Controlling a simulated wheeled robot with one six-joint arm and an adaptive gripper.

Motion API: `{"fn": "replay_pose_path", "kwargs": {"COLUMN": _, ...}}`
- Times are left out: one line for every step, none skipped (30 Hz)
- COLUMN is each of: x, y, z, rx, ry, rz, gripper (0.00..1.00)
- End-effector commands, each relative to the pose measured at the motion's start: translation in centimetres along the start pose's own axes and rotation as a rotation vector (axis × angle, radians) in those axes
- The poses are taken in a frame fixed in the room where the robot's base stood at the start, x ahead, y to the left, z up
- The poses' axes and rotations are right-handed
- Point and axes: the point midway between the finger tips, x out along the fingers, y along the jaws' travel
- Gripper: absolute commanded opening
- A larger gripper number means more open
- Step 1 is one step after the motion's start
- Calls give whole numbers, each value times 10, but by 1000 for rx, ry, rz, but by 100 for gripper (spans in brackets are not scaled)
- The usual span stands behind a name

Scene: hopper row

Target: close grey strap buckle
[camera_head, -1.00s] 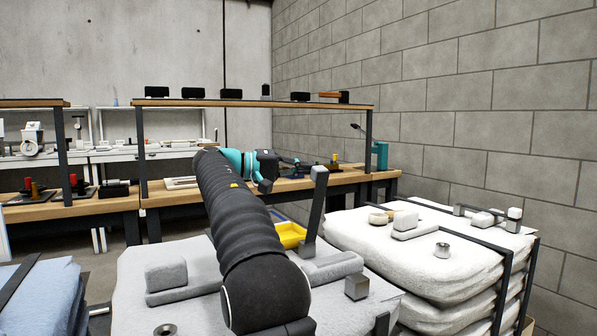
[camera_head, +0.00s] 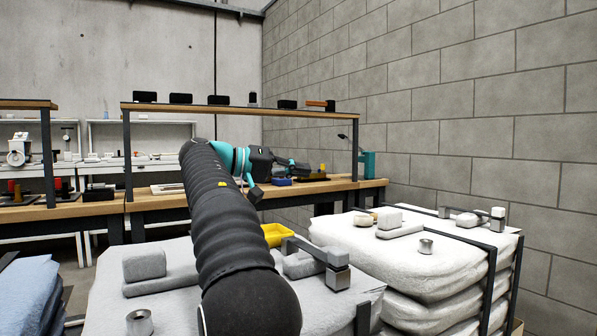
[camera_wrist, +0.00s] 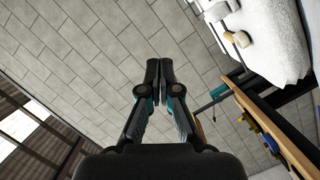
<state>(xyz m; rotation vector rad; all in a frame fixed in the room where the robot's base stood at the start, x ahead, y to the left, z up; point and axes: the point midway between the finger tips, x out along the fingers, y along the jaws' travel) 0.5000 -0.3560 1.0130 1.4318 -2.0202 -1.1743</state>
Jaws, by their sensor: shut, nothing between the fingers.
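The grey strap buckle (camera_head: 309,249) is on the light grey stack in front of me. Its lever lies low, nearly flat, with its far end over a small metal block (camera_head: 338,279) near the stack's right edge. The lever looks to rest on the block, but I cannot tell whether it is latched. My gripper (camera_head: 299,166) is beyond the stack, above the wooden bench and well clear of the buckle. In the wrist view its fingers (camera_wrist: 153,76) are together and empty. My arm hides part of the grey stack.
A white stack (camera_head: 400,262) with its own dark straps and lever stands to the right. A blue stack (camera_head: 30,295) is at the lower left. The wooden bench (camera_head: 340,187) and block wall lie beyond.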

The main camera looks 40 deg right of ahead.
Motion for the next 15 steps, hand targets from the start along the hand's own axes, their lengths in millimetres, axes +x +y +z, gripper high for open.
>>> {"fn": "replay_pose_path", "kwargs": {"x": 0, "y": 1, "z": -1, "rx": 0, "ry": 0, "rz": 0, "gripper": 0}}
{"fn": "replay_pose_path", "kwargs": {"x": 0, "y": 2, "z": -1, "rx": 0, "ry": 0, "rz": 0, "gripper": 0}}
{"fn": "replay_pose_path", "kwargs": {"x": -1, "y": 3, "z": -2, "rx": 0, "ry": 0, "rz": 0, "gripper": 0}}
{"fn": "replay_pose_path", "kwargs": {"x": -1, "y": 5, "z": -4, "rx": 0, "ry": 0, "rz": 0, "gripper": 0}}
{"fn": "replay_pose_path", "kwargs": {"x": -1, "y": 7, "z": -5, "rx": 0, "ry": 0, "rz": 0, "gripper": 0}}
{"fn": "replay_pose_path", "kwargs": {"x": -2, "y": 11, "z": -8, "rx": 0, "ry": 0, "rz": 0, "gripper": 0}}
{"fn": "replay_pose_path", "kwargs": {"x": -3, "y": 14, "z": -10, "rx": 0, "ry": 1, "rz": 0, "gripper": 0}}
{"fn": "replay_pose_path", "kwargs": {"x": -3, "y": 17, "z": -12, "rx": 0, "ry": 1, "rz": 0, "gripper": 0}}
{"fn": "replay_pose_path", "kwargs": {"x": -4, "y": 22, "z": -15, "rx": 0, "ry": 1, "rz": 0, "gripper": 0}}
{"fn": "replay_pose_path", "kwargs": {"x": -5, "y": 25, "z": -18, "rx": 0, "ry": 1, "rz": -1, "gripper": 0}}
{"fn": "replay_pose_path", "kwargs": {"x": -6, "y": 29, "z": -20, "rx": 0, "ry": 1, "rz": -1, "gripper": 0}}
{"fn": "replay_pose_path", "kwargs": {"x": -6, "y": 33, "z": -24, "rx": 0, "ry": 1, "rz": -1, "gripper": 0}}
{"fn": "replay_pose_path", "kwargs": {"x": -7, "y": 37, "z": -26, "rx": 0, "ry": 1, "rz": -1, "gripper": 0}}
{"fn": "replay_pose_path", "kwargs": {"x": -8, "y": 40, "z": -28, "rx": 0, "ry": 1, "rz": -1, "gripper": 0}}
{"fn": "replay_pose_path", "kwargs": {"x": -18, "y": 35, "z": -24, "rx": -1, "ry": 4, "rz": -3, "gripper": 0}}
